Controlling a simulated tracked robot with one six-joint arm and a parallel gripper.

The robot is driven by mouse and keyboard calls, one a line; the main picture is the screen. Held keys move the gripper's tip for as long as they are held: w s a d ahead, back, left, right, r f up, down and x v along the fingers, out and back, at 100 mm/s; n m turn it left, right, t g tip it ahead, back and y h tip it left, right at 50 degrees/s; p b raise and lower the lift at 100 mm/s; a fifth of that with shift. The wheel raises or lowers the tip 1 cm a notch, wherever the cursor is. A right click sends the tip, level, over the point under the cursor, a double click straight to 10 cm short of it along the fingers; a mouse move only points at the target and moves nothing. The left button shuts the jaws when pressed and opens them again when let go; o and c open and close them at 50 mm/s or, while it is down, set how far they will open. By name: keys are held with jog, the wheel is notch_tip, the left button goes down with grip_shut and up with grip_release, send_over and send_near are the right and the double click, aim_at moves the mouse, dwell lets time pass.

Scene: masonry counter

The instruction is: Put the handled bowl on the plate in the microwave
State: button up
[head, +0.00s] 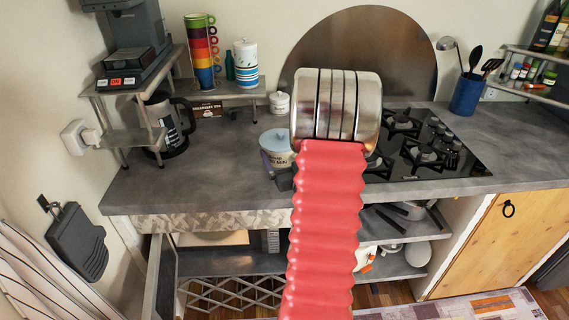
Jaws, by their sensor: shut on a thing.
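A pale bowl with a blue rim and dark lettering (274,158) is just left of my arm, over the front part of the grey counter; I take it as the handled bowl. My gripper (284,179) shows only as a dark piece beside my red arm, at the bowl's lower right. It is shut on the bowl; the fingers and the handle are mostly hidden by the arm. Under the counter at left, a grey door-like panel (160,278) stands open beside a grey compartment (270,241), possibly the microwave. I cannot make out a plate in it.
A black hob (440,150) lies to the right. A blue utensil pot (467,93) is at back right. The counter's left front is clear.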

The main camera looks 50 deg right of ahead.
aim_at(285, 164)
jog(key=shift+f, duration=1.8)
jog(key=shift+f, duration=0.2)
jog(key=o, duration=1.2)
jog(key=shift+s+a, duration=0.1)
